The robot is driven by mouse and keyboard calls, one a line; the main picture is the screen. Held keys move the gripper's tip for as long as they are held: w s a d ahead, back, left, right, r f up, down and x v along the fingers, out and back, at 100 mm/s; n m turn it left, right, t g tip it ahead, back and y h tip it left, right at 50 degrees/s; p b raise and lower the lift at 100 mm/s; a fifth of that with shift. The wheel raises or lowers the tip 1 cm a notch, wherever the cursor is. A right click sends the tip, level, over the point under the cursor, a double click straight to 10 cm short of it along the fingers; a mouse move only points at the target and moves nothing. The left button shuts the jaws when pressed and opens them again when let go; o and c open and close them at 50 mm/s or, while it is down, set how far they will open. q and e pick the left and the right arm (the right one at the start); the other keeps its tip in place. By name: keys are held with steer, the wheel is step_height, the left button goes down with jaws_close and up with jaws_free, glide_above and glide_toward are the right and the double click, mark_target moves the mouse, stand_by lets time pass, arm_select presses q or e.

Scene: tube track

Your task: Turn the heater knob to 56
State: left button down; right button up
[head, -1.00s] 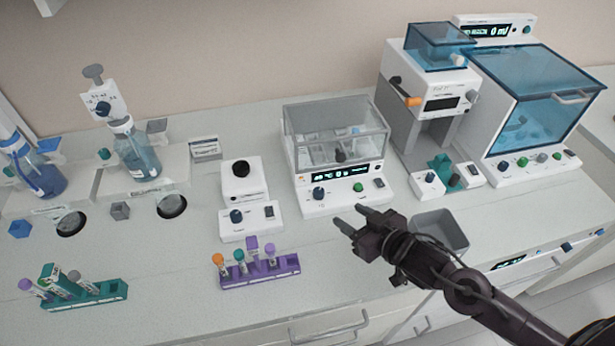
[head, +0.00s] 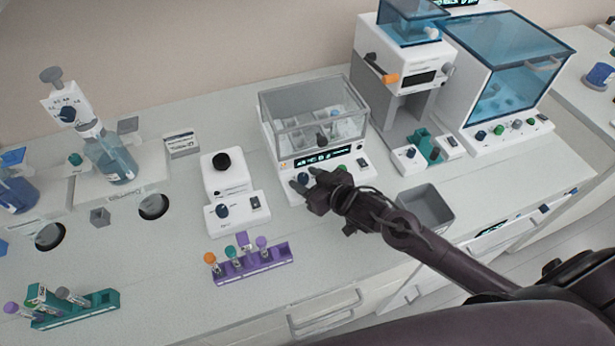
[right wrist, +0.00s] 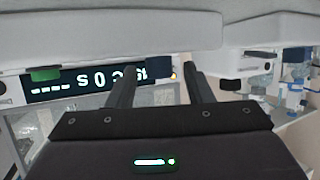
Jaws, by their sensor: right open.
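The heater (head: 273,135) is a white device with a clear grey lid, a lit display (head: 323,157) and a front panel. Its dark blue knob (head: 304,178) sits left of a green button (head: 342,168). My right gripper (head: 305,179) is open at the panel, its fingertips on either side of the knob. In the right wrist view the picture is upside down; the blue knob (right wrist: 158,68) shows between the two fingers (right wrist: 160,78), with the green button (right wrist: 45,74) and lit display (right wrist: 85,82) to the left. I cannot read the display surely. My left gripper is out of view.
A small white device (head: 222,175) with its own blue knob stands left of the heater. A purple tube rack (head: 255,265) lies in front. A grey bin (head: 427,207) is to the right, near the forearm. A taller white machine (head: 385,65) stands behind right.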

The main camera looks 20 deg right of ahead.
steer(key=c, duration=1)
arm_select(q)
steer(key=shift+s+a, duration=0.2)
arm_select(e)
steer(key=shift+a+m+h, duration=0.1)
steer(key=shift+m+h, duration=0.2)
steer(key=shift+m, duration=0.1)
steer(key=m+h, duration=0.2)
steer(key=m+t+h, duration=0.1)
steer(key=shift+s+a+h+p, duration=0.1)
steer(key=shift+a+h+p, duration=0.2)
steer(key=shift+h+p, duration=0.1)
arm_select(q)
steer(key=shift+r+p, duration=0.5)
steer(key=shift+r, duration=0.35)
arm_select(e)
steer(key=shift+a+m+h, duration=0.15)
steer(key=shift+m+h, duration=1.65)
steer(key=shift+h, duration=0.2)
